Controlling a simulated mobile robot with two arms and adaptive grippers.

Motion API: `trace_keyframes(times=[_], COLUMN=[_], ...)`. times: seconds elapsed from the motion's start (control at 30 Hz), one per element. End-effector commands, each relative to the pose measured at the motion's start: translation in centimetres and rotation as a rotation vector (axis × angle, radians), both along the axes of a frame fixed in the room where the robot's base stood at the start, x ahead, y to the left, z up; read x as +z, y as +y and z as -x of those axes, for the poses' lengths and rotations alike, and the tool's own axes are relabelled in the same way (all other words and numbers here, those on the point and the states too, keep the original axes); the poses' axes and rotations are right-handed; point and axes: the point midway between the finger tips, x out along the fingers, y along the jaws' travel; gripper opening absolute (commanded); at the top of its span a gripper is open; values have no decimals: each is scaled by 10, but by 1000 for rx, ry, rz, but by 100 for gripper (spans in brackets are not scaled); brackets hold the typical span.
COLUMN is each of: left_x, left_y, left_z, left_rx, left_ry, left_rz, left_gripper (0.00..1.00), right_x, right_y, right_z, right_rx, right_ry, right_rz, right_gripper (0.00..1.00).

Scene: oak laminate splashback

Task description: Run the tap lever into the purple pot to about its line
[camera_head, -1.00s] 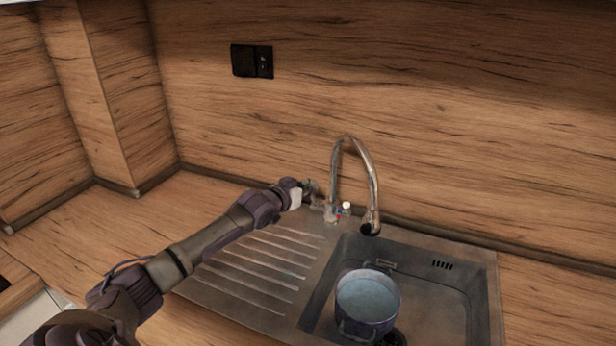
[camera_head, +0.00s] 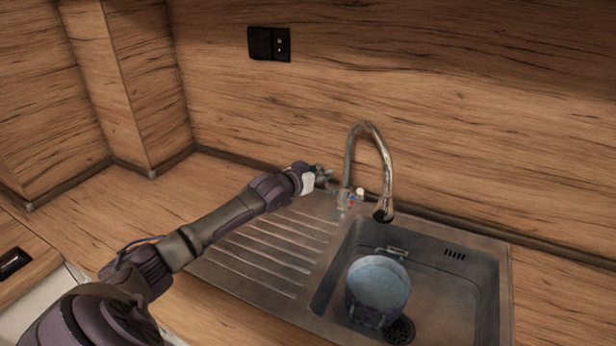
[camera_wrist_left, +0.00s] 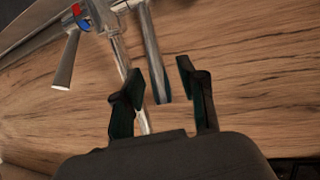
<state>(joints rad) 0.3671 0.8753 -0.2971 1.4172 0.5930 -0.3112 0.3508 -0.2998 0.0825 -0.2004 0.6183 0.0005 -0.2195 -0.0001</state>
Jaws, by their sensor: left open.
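The purple pot (camera_head: 362,311) stands upright in the sink basin, below the spout of the chrome tap (camera_head: 384,165). Its inside looks pale blue-grey; I see no line on it and cannot tell the water level. No stream shows under the spout. My left gripper (camera_head: 321,178) is open beside the tap's base, on its left. In the left wrist view, a straight metal bar (camera_wrist_left: 152,50), seemingly the tap lever, ends between the two open fingers (camera_wrist_left: 163,92); contact cannot be told. A red and blue marker (camera_wrist_left: 80,13) shows on the tap body. My right gripper is out of view.
The ribbed drainboard (camera_head: 262,258) lies under my left arm. The drain (camera_head: 401,329) is beside the pot in the basin. The wooden splashback (camera_head: 470,130) rises close behind the tap, with a black socket (camera_head: 269,43). The counter at left is clear.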

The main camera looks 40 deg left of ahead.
Motion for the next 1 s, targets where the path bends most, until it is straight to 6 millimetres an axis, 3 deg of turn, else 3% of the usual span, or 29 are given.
trace_keyframes(times=[0.4,0.6,1.0], left_x=[16,23,29], left_y=[-3,-3,-4], left_z=[69,94,107], left_rx=[-2,-1,-1], left_ry=[4,2,0], left_rz=[-3,-2,-2], left_gripper=[41,41,41], right_x=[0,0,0], right_y=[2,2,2], right_z=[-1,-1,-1], right_rx=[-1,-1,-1], right_ry=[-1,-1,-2], right_rz=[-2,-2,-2], right_gripper=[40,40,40])
